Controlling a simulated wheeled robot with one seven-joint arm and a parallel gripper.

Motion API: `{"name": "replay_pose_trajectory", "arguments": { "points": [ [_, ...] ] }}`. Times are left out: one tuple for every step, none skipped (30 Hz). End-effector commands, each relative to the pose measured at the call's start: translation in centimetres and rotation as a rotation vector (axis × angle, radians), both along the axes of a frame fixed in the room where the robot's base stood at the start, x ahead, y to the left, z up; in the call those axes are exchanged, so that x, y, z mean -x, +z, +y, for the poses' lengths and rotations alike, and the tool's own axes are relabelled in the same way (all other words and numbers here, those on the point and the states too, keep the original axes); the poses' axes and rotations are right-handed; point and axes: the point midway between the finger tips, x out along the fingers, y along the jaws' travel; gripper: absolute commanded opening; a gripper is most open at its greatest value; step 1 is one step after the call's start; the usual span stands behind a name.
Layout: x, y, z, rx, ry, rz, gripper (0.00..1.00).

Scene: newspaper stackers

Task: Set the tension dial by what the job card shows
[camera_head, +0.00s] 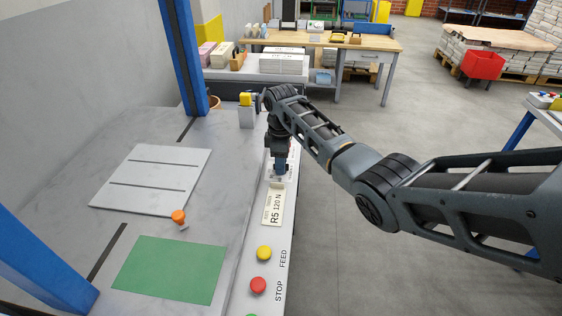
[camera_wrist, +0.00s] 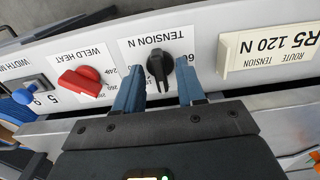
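The tension dial (camera_wrist: 160,68) is a black knob on a white plate marked TENSION N, upside down in the wrist view. My gripper (camera_wrist: 160,84) is open, its two blue fingers on either side of the knob with gaps visible. Contact cannot be seen. The dial's scale figures are mostly hidden or too small to read. The job card (camera_wrist: 270,43) beside it reads ROUTE, TENSION, R5 120 N. In the head view the card (camera_head: 274,206) lies just in front of my gripper (camera_head: 281,174), which hides the dial.
A red WELD HEAT knob (camera_wrist: 80,82) and a blue WIDTH knob (camera_wrist: 24,95) share the panel. Yellow FEED (camera_head: 264,253) and red STOP (camera_head: 258,285) buttons are nearer. A green mat (camera_head: 170,269), grey plate (camera_head: 152,180) and orange knob (camera_head: 179,217) are left.

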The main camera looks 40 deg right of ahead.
Motion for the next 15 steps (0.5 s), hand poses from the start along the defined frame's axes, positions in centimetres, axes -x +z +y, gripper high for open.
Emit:
{"name": "replay_pose_trajectory", "arguments": {
  "points": [
    [0.0, 0.1, 0.0, 0.0, 0.0, 0.0, 0.39],
    [0.0, 0.3, 0.0, 0.0, 0.0, -0.001, 0.39],
    [-0.1, 0.6, 0.0, 0.0, 0.0, -0.003, 0.39],
    [-0.1, 0.9, 0.0, 0.0, 0.0, -0.003, 0.39],
    [-0.1, 1.3, 0.0, 0.0, 0.0, -0.003, 0.39],
    [-0.1, 1.9, 0.0, 0.001, 0.0, -0.004, 0.39],
    [-0.1, 2.4, 0.0, 0.001, 0.0, -0.003, 0.39],
    [-0.1, 2.9, 0.0, 0.001, 0.0, -0.005, 0.39],
    [-0.1, 3.6, 0.0, 0.001, 0.0, -0.003, 0.39],
    [-0.1, 4.1, 0.0, 0.001, 0.0, -0.005, 0.39],
    [-0.1, 4.6, 0.0, 0.001, 0.0, -0.004, 0.39],
    [-0.1, 5.2, 0.0, 0.001, 0.0, -0.004, 0.39],
    [-0.1, 5.6, 0.0, 0.001, 0.0, -0.003, 0.39],
    [-0.1, 6.0, 0.0, 0.001, 0.0, -0.003, 0.39],
    [-0.1, 6.5, 0.0, 0.0, 0.0, -0.003, 0.39]
  ]
}}
